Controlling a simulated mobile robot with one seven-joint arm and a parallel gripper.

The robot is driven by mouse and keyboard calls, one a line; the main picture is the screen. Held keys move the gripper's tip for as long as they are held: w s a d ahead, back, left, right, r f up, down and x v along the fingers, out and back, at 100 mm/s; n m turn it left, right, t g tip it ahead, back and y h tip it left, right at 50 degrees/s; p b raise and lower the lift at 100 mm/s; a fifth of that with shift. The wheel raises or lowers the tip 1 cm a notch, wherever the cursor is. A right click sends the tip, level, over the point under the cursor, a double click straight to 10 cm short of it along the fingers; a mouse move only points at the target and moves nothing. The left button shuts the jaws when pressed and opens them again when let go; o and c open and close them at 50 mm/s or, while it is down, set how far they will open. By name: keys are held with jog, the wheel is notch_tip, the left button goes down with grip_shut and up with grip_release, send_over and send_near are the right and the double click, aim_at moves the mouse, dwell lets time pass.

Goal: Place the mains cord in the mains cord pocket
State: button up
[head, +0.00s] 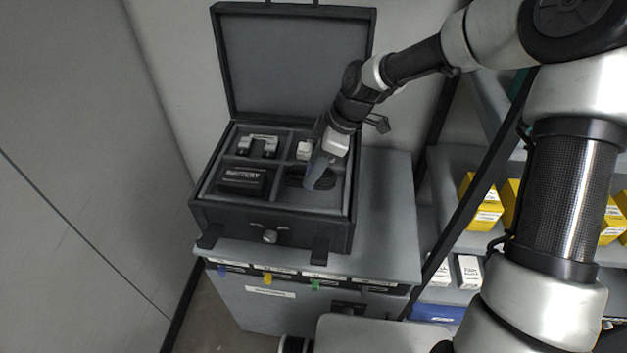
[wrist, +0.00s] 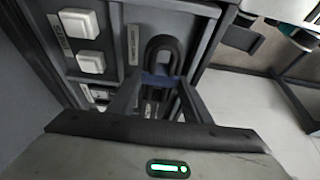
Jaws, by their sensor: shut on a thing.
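The mains cord is a black coiled loop (wrist: 163,52) in the wrist view, between my fingertips. My gripper (wrist: 160,80) is shut on it. In the head view my gripper (head: 318,180) reaches down into the front right compartment of the open case (head: 275,222), and the dark cord (head: 295,175) shows beside the fingers. The cord is within the compartment's outline. I cannot tell whether it touches the floor. A small label strip (wrist: 133,45) lies beside the cord in the wrist view; its text is unreadable.
A black battery box (head: 243,180) fills the front left compartment. A grey-and-black device (head: 258,145) sits behind it. A white block (head: 304,150) is in the back right compartment. The raised lid (head: 290,60) stands behind. Shelves with yellow boxes (head: 480,200) are at right.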

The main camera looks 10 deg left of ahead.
jog(key=shift+f, duration=2.35)
jog(key=shift+f, duration=0.15)
jog(key=o, duration=1.2)
jog(key=shift+r, duration=0.25)
jog(key=v, duration=1.2)
jog(key=shift+d, duration=0.1)
